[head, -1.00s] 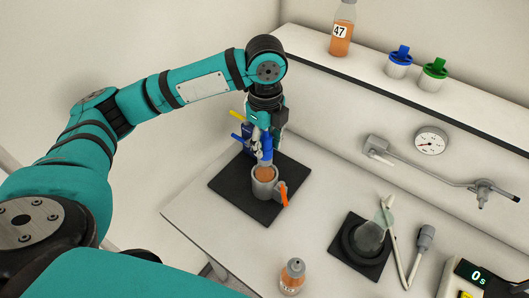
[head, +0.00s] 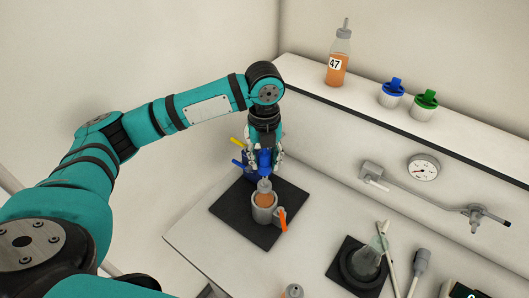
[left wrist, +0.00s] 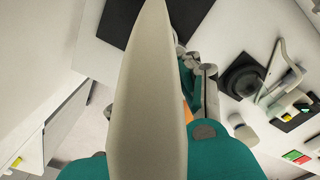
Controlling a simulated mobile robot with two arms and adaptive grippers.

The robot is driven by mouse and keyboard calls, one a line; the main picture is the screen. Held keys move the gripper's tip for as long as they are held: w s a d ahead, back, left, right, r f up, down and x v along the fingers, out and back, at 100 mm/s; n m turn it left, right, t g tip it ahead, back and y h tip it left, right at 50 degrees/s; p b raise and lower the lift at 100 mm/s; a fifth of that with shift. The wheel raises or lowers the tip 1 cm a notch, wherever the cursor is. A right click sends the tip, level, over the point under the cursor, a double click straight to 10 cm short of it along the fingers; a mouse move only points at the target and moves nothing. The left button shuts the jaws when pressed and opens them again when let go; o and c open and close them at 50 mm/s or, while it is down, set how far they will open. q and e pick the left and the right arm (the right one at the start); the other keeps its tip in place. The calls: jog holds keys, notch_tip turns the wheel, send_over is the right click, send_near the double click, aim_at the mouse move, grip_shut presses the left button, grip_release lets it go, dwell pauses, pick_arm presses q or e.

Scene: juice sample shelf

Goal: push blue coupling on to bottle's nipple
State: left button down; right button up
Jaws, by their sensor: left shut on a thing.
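The blue coupling (head: 264,161) is in the jaws of my left gripper (head: 265,159), which points down in the head view. Directly below it is the bottle (head: 264,198) with orange liquid, upright in a grey cup holder (head: 265,214) with an orange lever (head: 282,219). The bottle's grey nipple (head: 264,184) shows just under the coupling; I cannot tell whether they touch. In the left wrist view a large pale tapered shape hides the jaws and most of the bottle. My right gripper is not in view.
The holder stands on a black mat (head: 240,216). Blue and yellow handles (head: 239,141) are close behind the gripper. A flask (head: 366,258) and another bottle (head: 292,291) are to the right and front.

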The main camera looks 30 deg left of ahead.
aim_at(264, 178)
pick_arm(q)
jog(key=shift+f, duration=0.75)
jog(key=shift+f, duration=0.35)
jog(key=shift+f+b, duration=0.3)
jog(key=shift+f, duration=0.5)
jog(key=shift+p, duration=0.35)
jog(key=shift+f, duration=0.8)
jog(key=shift+s+f, duration=0.2)
dwell(0.3)
